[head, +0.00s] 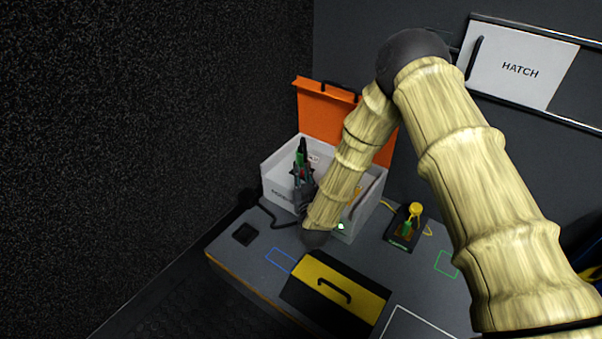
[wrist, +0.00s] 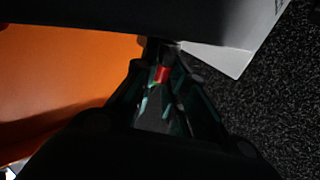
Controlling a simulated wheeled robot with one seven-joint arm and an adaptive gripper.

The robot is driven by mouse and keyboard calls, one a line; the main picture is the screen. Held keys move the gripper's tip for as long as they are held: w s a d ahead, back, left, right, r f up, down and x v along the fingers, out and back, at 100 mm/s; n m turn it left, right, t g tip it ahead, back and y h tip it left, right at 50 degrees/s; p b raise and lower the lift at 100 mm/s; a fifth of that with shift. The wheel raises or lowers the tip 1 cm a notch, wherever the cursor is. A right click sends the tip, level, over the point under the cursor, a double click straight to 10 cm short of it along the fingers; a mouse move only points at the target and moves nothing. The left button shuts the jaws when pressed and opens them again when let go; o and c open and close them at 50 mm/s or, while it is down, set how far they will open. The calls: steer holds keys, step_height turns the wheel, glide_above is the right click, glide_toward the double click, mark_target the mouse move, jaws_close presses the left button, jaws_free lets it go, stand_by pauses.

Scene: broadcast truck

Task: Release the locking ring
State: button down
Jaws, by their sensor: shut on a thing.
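My gripper (head: 301,174) reaches into an open white case (head: 368,207) on the counter. In the wrist view its fingers (wrist: 160,78) close together on a small red part (wrist: 162,73) below a dark upright piece. I cannot tell for sure whether the red part is the locking ring. In the head view a black and green connector-like piece (head: 300,157) stands at the fingertips inside the case. The fingers and my arm hide much of the case and the ring's shape.
The case's orange lid (head: 321,112) stands open behind. A small black unit with a yellow knob (head: 415,209) is to the right. A yellow-black box (head: 340,285) stands in front. A hatch panel (head: 520,70) is on the back wall; a dark speckled wall is left.

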steer(key=shift+a, duration=0.1)
steer(key=c, duration=1.5)
jaws_free()
steer(key=shift+o, duration=0.2)
steer(key=shift+s, duration=0.15)
steer(key=s+d, duration=0.1)
steer(key=s, duration=1)
steer(key=shift+s+d, duration=0.3)
steer(key=shift+s, duration=0.05)
